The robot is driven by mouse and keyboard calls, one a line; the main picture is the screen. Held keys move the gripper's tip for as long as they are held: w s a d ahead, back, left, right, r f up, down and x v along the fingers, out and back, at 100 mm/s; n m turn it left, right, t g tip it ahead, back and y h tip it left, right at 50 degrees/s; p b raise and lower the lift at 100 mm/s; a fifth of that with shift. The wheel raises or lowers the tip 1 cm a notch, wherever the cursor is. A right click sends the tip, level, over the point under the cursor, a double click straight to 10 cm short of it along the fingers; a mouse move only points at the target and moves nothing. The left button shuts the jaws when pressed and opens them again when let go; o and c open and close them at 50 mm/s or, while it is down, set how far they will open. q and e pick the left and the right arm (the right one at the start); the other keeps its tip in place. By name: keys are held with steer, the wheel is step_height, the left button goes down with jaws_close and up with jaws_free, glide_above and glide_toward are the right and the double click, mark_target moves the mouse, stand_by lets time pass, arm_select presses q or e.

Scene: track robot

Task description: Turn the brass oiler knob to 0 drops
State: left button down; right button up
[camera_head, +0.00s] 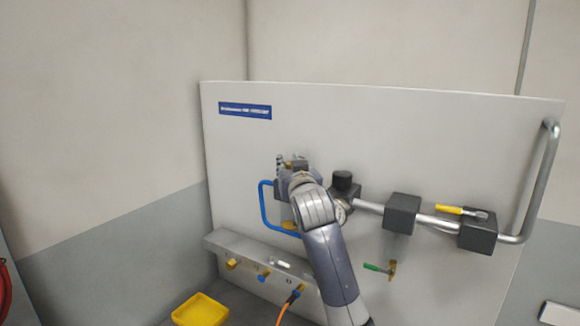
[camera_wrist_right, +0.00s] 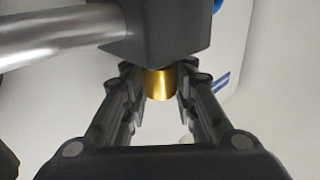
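The brass oiler knob (camera_wrist_right: 160,83) shows in the right wrist view as a short gold cylinder below a dark block (camera_wrist_right: 155,30). The two fingers of my right gripper (camera_wrist_right: 161,92) stand one on each side of it, close to its sides. I cannot tell whether they touch it. In the head view my right gripper (camera_head: 293,172) is up at the panel (camera_head: 330,120), over the left part of the pipe assembly. A little brass (camera_head: 290,226) shows below the gripper. Most of the block there is hidden by my right arm. My left gripper is not in view.
A blue loop handle (camera_head: 265,208) is left of the gripper. A black knob (camera_head: 343,181), a dark block (camera_head: 402,213), a yellow-handled lever (camera_head: 450,210) and a grey rail (camera_head: 545,180) are to the right. A green-handled valve (camera_head: 376,267) and a yellow bin (camera_head: 200,310) sit lower.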

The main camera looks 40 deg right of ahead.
steer(key=shift+c, duration=1.3)
steer(key=shift+n+t+y, duration=0.3)
steer(key=shift+n+y, duration=0.1)
steer(key=shift+y, duration=0.2)
jaws_close()
steer(key=o, duration=1.1)
jaws_free()
steer(key=v, duration=1.2)
steer(key=shift+f, duration=0.1)
